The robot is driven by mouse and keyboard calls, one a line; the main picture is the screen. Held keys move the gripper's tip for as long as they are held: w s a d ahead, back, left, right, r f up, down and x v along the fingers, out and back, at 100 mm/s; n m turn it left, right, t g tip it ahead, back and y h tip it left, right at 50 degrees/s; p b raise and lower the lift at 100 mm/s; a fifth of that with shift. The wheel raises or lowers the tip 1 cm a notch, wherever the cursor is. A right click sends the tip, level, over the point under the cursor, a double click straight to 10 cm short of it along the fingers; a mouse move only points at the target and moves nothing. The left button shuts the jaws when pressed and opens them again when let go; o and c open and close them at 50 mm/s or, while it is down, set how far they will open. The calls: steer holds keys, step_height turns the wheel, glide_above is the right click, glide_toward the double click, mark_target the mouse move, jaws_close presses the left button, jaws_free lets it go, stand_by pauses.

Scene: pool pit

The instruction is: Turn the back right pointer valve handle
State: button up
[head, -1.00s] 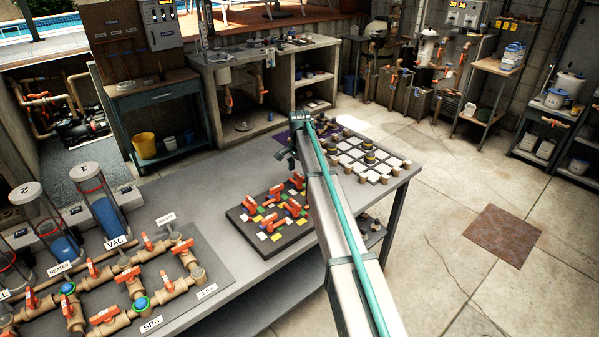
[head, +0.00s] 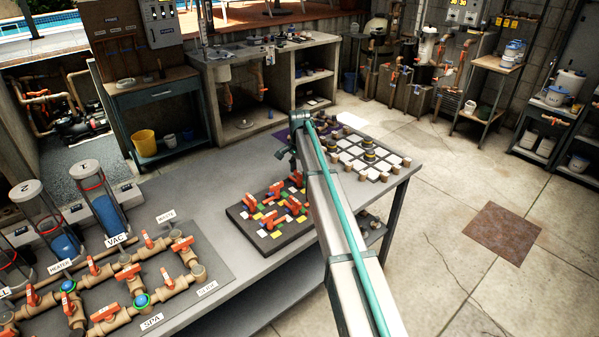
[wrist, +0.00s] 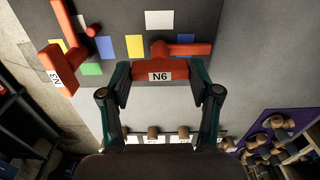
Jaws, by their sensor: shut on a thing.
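The board of pointer valves (head: 243,228) lies on the grey bench, dark with coloured patches and several red handles. The back right handle (head: 297,178) shows beside my arm in the head view, partly hidden. In the wrist view a red handle labelled N6 (wrist: 160,69) sits between the fingers of my gripper (wrist: 160,78), one finger at each end of its labelled bar. My gripper is shut on it. The handle's narrower arm (wrist: 190,49) points right in that view. A second red handle labelled N3 (wrist: 58,70) stands apart to the left.
Right of the board is a grid of pale tiles with wooden blocks (head: 362,155). A purple mat (wrist: 265,130) shows at lower right in the wrist view. Pipework with red valves (head: 128,280) fills the bench's left part. Bare bench (head: 190,180) lies behind the board.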

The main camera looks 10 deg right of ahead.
steer(key=n+b, duration=0.1)
steer(key=n, duration=0.3)
steer(key=shift+f+n+b, duration=0.1)
steer(key=shift+n+b, duration=0.2)
steer(key=shift+b, duration=0.05)
steer(key=n+b, duration=0.1)
steer(key=n, duration=0.3)
steer(key=shift+n, duration=0.3)
steer(key=n, duration=0.4)
steer(key=shift+b, duration=0.4)
steer(key=shift+n, duration=2.1)
steer(key=o, duration=1.1)
steer(key=shift+o, duration=0.2)
